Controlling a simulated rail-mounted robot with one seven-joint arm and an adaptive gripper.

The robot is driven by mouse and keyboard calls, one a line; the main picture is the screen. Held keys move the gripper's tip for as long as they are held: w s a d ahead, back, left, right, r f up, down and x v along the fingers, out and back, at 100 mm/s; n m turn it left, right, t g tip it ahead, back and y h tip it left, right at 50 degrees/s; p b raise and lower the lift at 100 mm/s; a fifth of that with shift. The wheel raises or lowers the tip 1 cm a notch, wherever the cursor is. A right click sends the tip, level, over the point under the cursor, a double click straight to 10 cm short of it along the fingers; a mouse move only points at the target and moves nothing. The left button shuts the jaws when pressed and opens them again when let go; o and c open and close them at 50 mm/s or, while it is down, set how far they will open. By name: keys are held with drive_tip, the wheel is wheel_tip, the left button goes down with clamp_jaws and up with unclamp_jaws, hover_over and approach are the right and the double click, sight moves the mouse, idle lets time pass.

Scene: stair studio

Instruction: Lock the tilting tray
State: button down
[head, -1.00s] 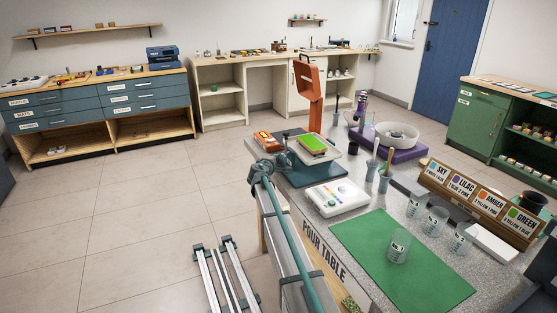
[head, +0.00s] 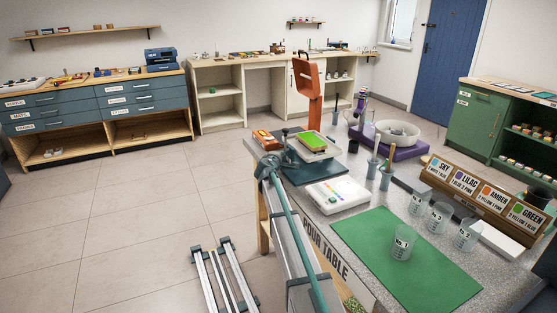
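The tray (head: 324,155) is a pale, shallow tray with a bright green top face (head: 313,142). It stands on a dark teal base (head: 306,177) at the far left end of the pour table (head: 312,198). It looks slightly sloped, but the angle is hard to judge. Small dark teal parts (head: 287,134) show at its left side. No lock or latch can be made out clearly at this size, so its state cannot be told. My gripper is not clearly seen in this view.

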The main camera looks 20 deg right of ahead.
drive_tip(key=shift+w+d+b, duration=0.2)
drive_tip(key=shift+d+b, duration=0.1)
drive_tip(key=shift+d, duration=0.15)
idle(0.5)
drive_tip(key=v, duration=1.2)
